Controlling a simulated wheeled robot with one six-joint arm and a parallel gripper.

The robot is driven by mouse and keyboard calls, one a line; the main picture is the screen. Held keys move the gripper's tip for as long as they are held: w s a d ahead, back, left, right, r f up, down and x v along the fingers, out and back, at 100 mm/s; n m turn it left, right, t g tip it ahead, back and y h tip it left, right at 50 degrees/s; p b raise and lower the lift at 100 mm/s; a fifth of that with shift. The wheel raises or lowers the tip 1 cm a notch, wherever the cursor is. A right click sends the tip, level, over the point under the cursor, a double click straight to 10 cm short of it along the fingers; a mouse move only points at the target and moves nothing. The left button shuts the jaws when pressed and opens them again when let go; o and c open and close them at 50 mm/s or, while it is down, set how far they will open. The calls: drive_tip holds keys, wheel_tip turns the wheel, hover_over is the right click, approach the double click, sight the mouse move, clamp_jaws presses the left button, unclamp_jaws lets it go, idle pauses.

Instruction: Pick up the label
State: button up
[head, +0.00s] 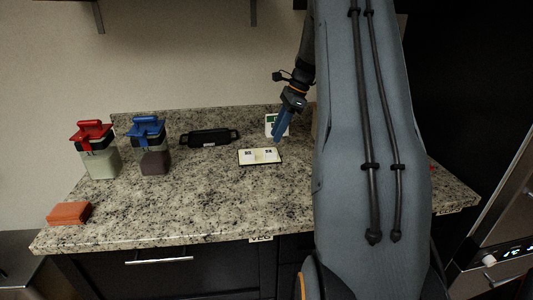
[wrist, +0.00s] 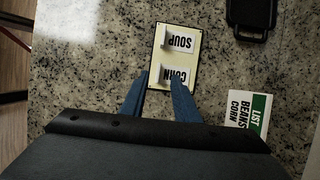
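A pale tray with a dark edge (wrist: 155,73) lies on the counter and also shows in the head view (head: 260,163). Two white labels rest on it. In the wrist view, the "SOUP" label (wrist: 179,41) is at the far end and the "CORN" label (wrist: 176,75) is at the near end, partly covered by a fingertip. My gripper (wrist: 159,82) is open, its blue fingers apart with nothing visibly held between them. In the head view my gripper (head: 278,138) points down above the tray's back right. I cannot tell its exact height over the labels.
A green and white list card (wrist: 248,111) reading "LIST BEANS CORN" is to the right. A black handled item (head: 209,137) lies behind left. Red-lidded (head: 101,160) and blue-lidded (head: 153,160) containers stand left, with an orange block (head: 69,213). A "VEG" label (head: 261,239) is on the counter's front edge.

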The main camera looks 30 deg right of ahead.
sight(269, 154)
drive_tip(key=shift+a+f+p, duration=0.15)
drive_tip(key=shift+f+p, duration=0.25)
drive_tip(key=shift+f, duration=0.4)
drive_tip(key=shift+a+f+p, duration=0.1)
drive_tip(key=shift+f+p, duration=0.25)
drive_tip(key=shift+f, duration=0.4)
drive_tip(key=shift+p+x, duration=0.9)
drive_tip(key=shift+x, duration=1.2)
drive_tip(key=shift+s+d, duration=0.1)
drive_tip(key=shift+d, duration=0.05)
clamp_jaws()
